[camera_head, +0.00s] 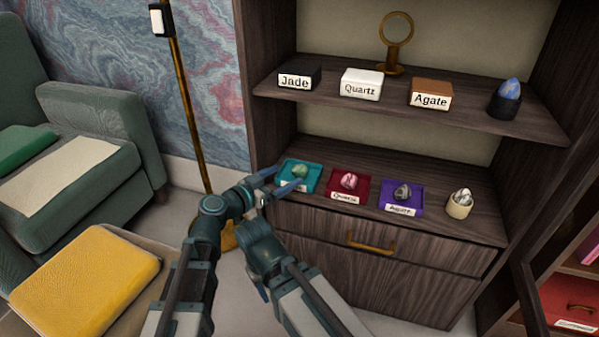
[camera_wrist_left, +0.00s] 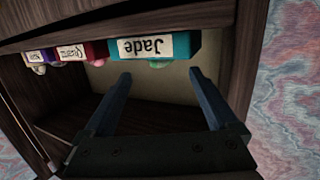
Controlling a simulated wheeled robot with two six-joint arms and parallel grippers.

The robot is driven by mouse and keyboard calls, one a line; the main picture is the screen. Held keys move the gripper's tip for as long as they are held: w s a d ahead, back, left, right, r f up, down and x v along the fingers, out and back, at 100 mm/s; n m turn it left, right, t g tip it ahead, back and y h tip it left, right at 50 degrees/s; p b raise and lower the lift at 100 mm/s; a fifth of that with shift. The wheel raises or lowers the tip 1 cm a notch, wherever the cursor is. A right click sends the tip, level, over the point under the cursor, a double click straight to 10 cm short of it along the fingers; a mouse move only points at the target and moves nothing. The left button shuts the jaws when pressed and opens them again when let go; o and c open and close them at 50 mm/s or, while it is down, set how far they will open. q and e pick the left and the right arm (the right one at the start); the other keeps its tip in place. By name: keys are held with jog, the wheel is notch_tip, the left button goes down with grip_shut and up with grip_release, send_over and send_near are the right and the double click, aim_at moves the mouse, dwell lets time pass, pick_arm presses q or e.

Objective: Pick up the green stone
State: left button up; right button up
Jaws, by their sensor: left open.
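The green stone (camera_head: 300,171) rests in a teal tray (camera_head: 316,173) at the left end of the cabinet's lower shelf. In the left wrist view the stone (camera_wrist_left: 160,64) shows only partly, at the edge of the teal tray (camera_wrist_left: 196,46) labelled "Jade". My left gripper (camera_head: 277,180) is open and empty, at the near left side of the tray. In the left wrist view its two fingers (camera_wrist_left: 160,74) are spread wide, with the stone between and just beyond their tips.
A red tray (camera_head: 332,187) and a purple tray (camera_head: 416,198), each with a stone, stand to the right of the teal one. A small cup (camera_head: 459,207) with a stone is farther right. The upper shelf (camera_head: 330,98) hangs above, and the cabinet's left side panel is close by.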

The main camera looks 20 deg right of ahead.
aim_at(294, 173)
pick_arm(q)
jog(key=shift+w+d+f, duration=0.2)
jog(key=shift+w+d, duration=0.05)
jog(key=shift+d, duration=0.1)
jog(key=x, duration=0.1)
jog(key=b+x, duration=0.1)
jog(key=x, duration=0.1)
jog(key=shift+w+d+f, duration=0.1)
jog(key=shift+w+f, duration=0.15)
jog(key=shift+f, duration=0.05)
jog(key=shift+w+d, duration=0.15)
jog(key=shift+d, duration=0.25)
grip_shut()
